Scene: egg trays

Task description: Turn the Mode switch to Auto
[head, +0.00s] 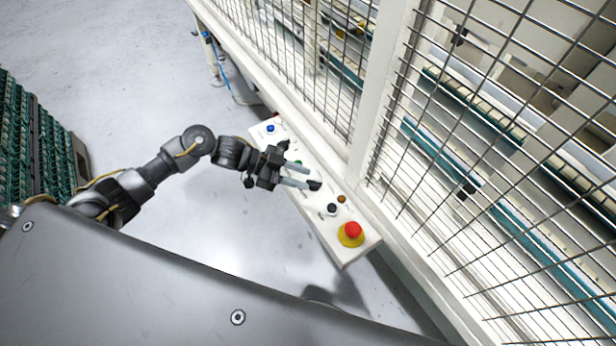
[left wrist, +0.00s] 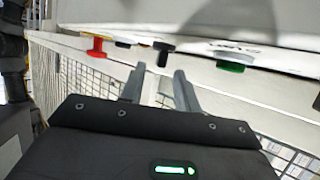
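A white control panel (head: 330,240) runs along the fence with several buttons and knobs on it. A black knob (head: 315,186) sits at the tips of my left gripper (head: 308,178), whose two fingers are parallel and apart. In the left wrist view the black knob (left wrist: 163,52) stands just beyond the gap between the open fingers (left wrist: 158,80), with nothing gripped. A second black knob (head: 331,209) is nearer the red end. I cannot read which knob is marked Mode, nor its setting. My right gripper is out of view.
A red emergency stop (head: 352,230) on a yellow base is at the panel's near end. An amber button (head: 341,199), a green button (left wrist: 230,66) and a blue button (head: 270,128) are also on the panel. Wire fence (head: 480,150) rises behind. Green stacked trays (head: 35,140) stand left.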

